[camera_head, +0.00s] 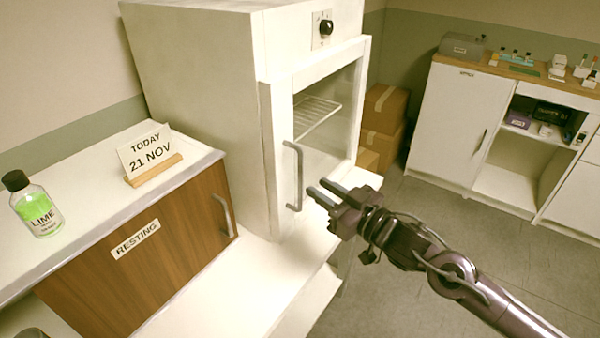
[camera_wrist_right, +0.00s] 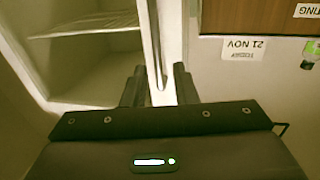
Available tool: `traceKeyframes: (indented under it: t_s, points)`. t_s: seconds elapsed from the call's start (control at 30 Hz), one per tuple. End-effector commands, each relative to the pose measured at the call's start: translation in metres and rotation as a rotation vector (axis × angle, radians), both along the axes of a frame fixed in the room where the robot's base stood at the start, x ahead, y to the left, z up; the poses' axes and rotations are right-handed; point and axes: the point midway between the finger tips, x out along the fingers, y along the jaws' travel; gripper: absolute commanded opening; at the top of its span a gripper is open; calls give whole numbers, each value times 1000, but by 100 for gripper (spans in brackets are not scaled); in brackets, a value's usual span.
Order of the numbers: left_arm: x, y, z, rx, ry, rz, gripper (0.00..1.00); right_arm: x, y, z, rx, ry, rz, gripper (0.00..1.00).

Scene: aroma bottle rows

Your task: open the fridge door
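The white fridge (camera_head: 200,75) stands left of centre in the head view, its door (camera_head: 282,125) against the body and looking closed. Through the door's glass window I see a wire shelf (camera_head: 316,113), which also shows in the right wrist view (camera_wrist_right: 85,25). The vertical door handle (camera_head: 298,178) is a grey bar on the door's left side. My right gripper (camera_head: 319,190) is open and empty just right of the handle's lower part. In the right wrist view its fingers (camera_wrist_right: 158,86) are apart, with the handle (camera_wrist_right: 156,45) lined up between them. My left gripper is out of view.
Left of the fridge, a counter (camera_head: 85,165) holds a lime bottle (camera_head: 40,207) and a date card (camera_head: 146,150) above a wooden "RESTING" door (camera_head: 150,265). Cardboard boxes (camera_head: 382,110) stand behind the fridge. A white cabinet (camera_head: 445,120) is at the back right. Open floor (camera_head: 500,260) lies right.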

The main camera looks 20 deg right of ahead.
Motion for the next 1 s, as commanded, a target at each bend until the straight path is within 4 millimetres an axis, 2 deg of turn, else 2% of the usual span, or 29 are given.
traceKeyframes:
  t_s: [0.2,0.5,0.7,0.93,1.0]
  points:
    - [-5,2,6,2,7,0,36,23,11,3,1,-4,-1,26]
    - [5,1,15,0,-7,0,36,57,27,1,0,-1,-4,26]
    - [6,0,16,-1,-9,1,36,65,32,0,-2,0,-2,26]
    - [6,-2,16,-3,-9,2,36,66,32,-1,-2,0,-2,26]
    - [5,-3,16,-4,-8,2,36,66,32,-1,-2,0,-2,19]
